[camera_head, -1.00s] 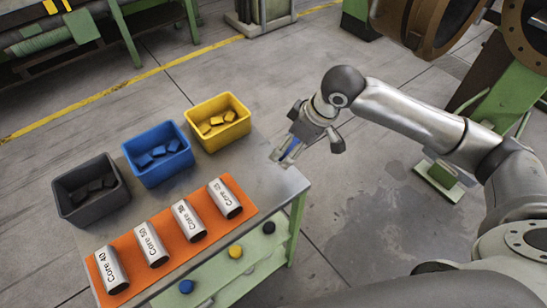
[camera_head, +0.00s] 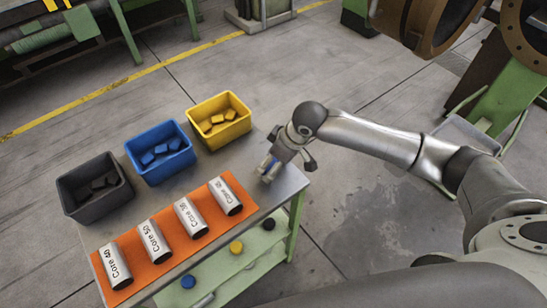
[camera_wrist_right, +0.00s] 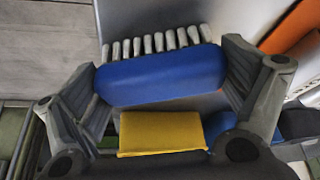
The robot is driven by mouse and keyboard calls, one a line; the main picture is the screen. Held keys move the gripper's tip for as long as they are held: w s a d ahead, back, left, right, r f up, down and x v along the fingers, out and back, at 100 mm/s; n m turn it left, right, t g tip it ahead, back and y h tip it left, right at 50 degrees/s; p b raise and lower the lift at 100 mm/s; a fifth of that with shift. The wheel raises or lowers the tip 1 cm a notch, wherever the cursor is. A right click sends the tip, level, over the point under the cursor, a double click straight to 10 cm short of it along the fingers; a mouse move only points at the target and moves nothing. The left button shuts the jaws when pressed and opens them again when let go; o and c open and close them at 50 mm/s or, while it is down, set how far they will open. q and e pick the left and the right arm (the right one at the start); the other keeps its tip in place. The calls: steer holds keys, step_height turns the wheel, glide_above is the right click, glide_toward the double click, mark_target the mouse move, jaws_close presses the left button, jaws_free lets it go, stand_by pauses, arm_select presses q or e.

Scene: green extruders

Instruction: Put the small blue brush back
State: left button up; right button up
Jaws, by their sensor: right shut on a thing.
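The small blue brush shows as a rounded blue bar (camera_wrist_right: 160,75) with a row of grey tufts in the right wrist view. It sits between the two fingers of my right gripper (camera_head: 267,170), which is shut on it. In the head view only a bit of its blue (camera_head: 267,162) shows, over the right end of the grey table top (camera_head: 285,182); whether it touches the table I cannot tell. The blue bin (camera_head: 160,170) with several small blue pieces stands left of my gripper, between the other bins. My left gripper is not in view.
A yellow bin (camera_head: 218,139) is nearest my right gripper; a dark grey bin (camera_head: 95,208) stands at the far left. Several metal cores, one of them the Core 40 cylinder (camera_head: 115,266), lie on an orange mat (camera_head: 178,240). Coloured discs are on the lower green shelf (camera_head: 225,266).

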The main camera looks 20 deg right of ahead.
steer(key=o, duration=1)
steer(key=v, duration=1.2)
steer(key=shift+b, duration=0.4)
steer(key=shift+w+a+r, duration=0.1)
